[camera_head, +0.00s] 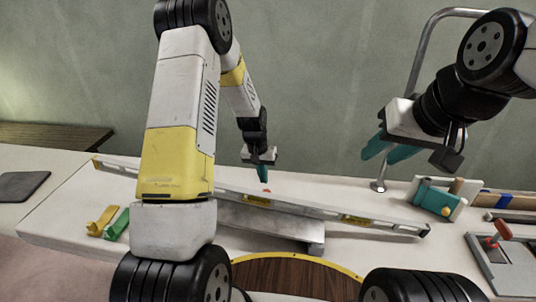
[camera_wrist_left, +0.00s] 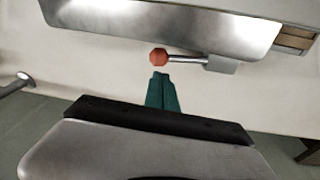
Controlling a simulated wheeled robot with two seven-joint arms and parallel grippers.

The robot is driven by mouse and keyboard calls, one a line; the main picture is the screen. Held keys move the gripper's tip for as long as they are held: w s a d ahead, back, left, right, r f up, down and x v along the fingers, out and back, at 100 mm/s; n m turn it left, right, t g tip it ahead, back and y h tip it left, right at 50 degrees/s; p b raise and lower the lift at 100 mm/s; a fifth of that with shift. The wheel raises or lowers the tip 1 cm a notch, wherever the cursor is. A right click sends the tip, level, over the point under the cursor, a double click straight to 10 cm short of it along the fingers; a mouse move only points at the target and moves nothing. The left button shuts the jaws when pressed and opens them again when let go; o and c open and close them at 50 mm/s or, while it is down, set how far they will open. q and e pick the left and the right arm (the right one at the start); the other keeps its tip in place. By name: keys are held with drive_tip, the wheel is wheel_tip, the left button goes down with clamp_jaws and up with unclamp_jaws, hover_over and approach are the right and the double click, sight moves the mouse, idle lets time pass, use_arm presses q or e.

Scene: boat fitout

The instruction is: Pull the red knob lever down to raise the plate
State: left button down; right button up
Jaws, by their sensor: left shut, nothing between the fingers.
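The red knob (camera_wrist_left: 158,57) sits at the end of a thin metal lever rod that runs right to a small grey block in the left wrist view. In the head view the knob (camera_head: 266,190) is a small red spot behind the spirit level. My left gripper (camera_wrist_left: 160,76) is shut and empty, its teal fingertips just short of the knob. In the head view the left gripper (camera_head: 265,177) points down above the knob. A metal plate (camera_head: 265,222) lies on the bench, partly hidden by my arm. My right gripper (camera_head: 388,150) is raised at the right, its fingers apart and empty.
A long spirit level (camera_head: 385,226) lies across the plate. Yellow (camera_head: 101,221) and green (camera_head: 117,225) pieces lie at left. Another red-handled lever (camera_head: 501,232) stands on a grey panel at right. A metal pipe (camera_head: 413,80) rises from the bench behind.

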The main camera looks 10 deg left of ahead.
sight(267, 190)
use_arm(q)
drive_tip(key=shift+s+d+f, duration=0.15)
drive_tip(key=shift+s+f, duration=0.05)
drive_tip(key=shift+f, duration=0.25)
drive_tip(key=shift+s+d+f, duration=0.1)
drive_tip(key=shift+s+f, duration=0.05)
drive_tip(key=shift+f, duration=0.25)
drive_tip(key=shift+s+d+f, duration=0.15)
drive_tip(key=shift+d+f, duration=0.3)
drive_tip(key=shift+f, duration=0.4)
drive_tip(key=shift+s+f, duration=0.2)
drive_tip(key=shift+f, duration=0.05)
drive_tip(key=shift+r, duration=0.1)
